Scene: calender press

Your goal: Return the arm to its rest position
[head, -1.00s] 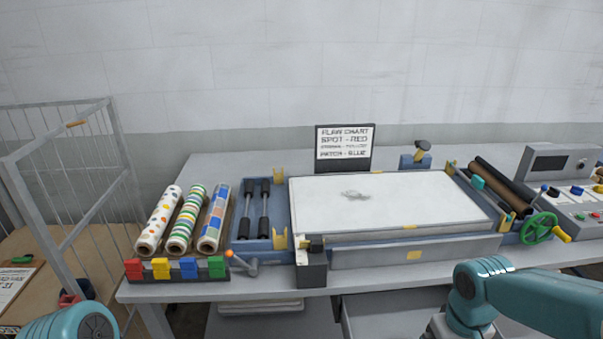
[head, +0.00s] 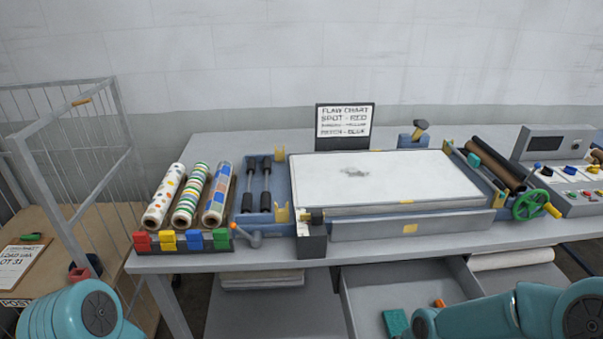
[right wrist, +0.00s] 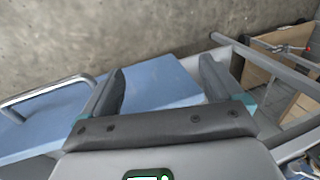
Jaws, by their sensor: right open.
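My right arm (head: 510,313) crosses the lower right of the head view, low in front of the bench. Its gripper is outside the head view. In the right wrist view my right gripper (right wrist: 160,85) is open, its two dark fingers wide apart with nothing between them. Behind the fingers lie a flat blue surface (right wrist: 165,88) and a concrete wall. My left arm (head: 75,312) shows only as a teal joint at the lower left of the head view. The left gripper is out of view.
The bench holds a press bed with a white sheet (head: 400,178), patterned rolls (head: 190,196), coloured blocks (head: 180,240), a green handwheel (head: 530,204) and a control panel (head: 580,190). An open drawer (head: 365,290) lies below. A wire cage (head: 75,160) stands left.

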